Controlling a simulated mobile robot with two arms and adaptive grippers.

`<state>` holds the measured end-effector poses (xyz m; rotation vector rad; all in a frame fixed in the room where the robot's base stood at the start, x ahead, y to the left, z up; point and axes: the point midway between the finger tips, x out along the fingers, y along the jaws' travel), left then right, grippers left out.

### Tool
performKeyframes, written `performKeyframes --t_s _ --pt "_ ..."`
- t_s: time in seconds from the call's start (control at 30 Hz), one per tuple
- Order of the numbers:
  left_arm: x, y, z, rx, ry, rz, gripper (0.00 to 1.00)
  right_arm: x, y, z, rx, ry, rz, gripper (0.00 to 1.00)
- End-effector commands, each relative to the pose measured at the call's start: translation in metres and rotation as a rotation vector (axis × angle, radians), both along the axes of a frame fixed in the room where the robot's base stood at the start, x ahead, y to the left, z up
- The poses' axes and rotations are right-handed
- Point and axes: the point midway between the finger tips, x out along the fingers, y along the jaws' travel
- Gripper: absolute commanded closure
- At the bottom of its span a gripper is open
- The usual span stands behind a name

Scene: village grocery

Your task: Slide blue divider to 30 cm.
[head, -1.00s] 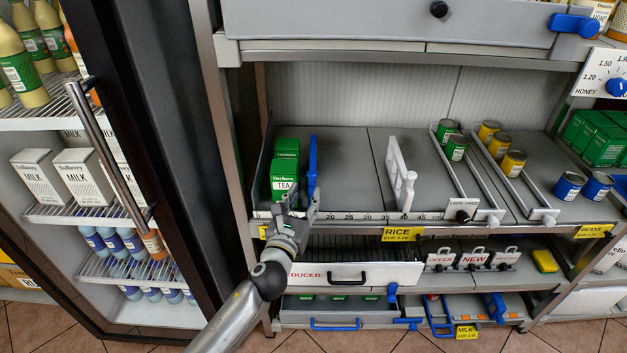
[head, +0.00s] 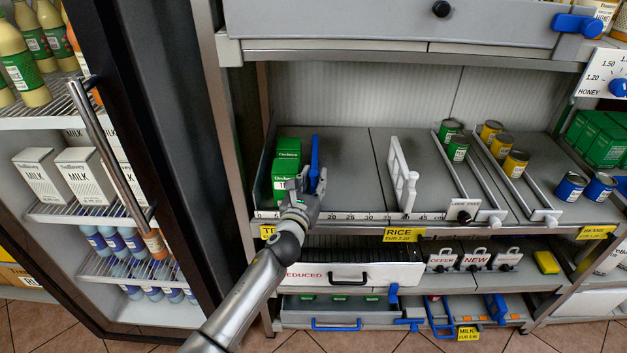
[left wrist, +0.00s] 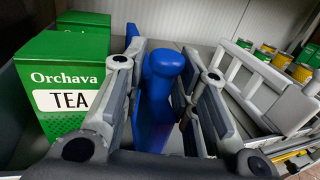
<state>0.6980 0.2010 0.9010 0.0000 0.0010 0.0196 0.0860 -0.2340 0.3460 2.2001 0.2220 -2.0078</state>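The blue divider (head: 314,163) stands upright on the middle shelf, just right of the green tea boxes (head: 286,160). It is left of the 20 mark on the front scale (head: 375,216); my gripper hides the marks nearest it. My left gripper (head: 307,184) is at the divider's front end. In the left wrist view, the divider's rounded blue knob (left wrist: 165,66) sits between the two spread fingers. A gap shows on the knob's right side; contact on the left is unclear. A green tea box (left wrist: 66,84) is left of the fingers. My right gripper is not visible.
A white divider (head: 402,178) stands farther right, near the 40 mark. The shelf between the blue and white dividers is bare. Cans (head: 458,148) in rails are farther right. A fridge door handle (head: 112,155) is left of my arm, and a drawer (head: 352,276) is below.

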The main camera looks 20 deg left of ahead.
Motion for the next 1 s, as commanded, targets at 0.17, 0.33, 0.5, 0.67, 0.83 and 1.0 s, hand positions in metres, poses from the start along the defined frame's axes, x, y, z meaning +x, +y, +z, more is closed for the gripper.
performKeyframes --t_s 0.17,0.33,0.5,0.67,0.83,1.0 --pt "0.000 -0.001 0.000 0.000 0.000 -0.003 1.00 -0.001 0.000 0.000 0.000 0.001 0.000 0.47" --pt "0.000 -0.004 -0.001 -0.001 0.000 -0.005 1.00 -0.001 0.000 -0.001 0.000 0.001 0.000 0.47" --pt "0.008 -0.032 -0.003 -0.005 -0.001 -0.010 1.00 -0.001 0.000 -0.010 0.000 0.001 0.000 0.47" --pt "0.022 -0.079 -0.005 -0.005 -0.001 -0.011 1.00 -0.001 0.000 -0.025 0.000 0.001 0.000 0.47" --pt "0.034 -0.122 -0.005 -0.004 0.000 -0.010 1.00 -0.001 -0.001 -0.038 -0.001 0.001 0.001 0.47" --pt "0.040 -0.145 -0.003 -0.001 0.000 -0.010 1.00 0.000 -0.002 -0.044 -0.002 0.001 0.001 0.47"
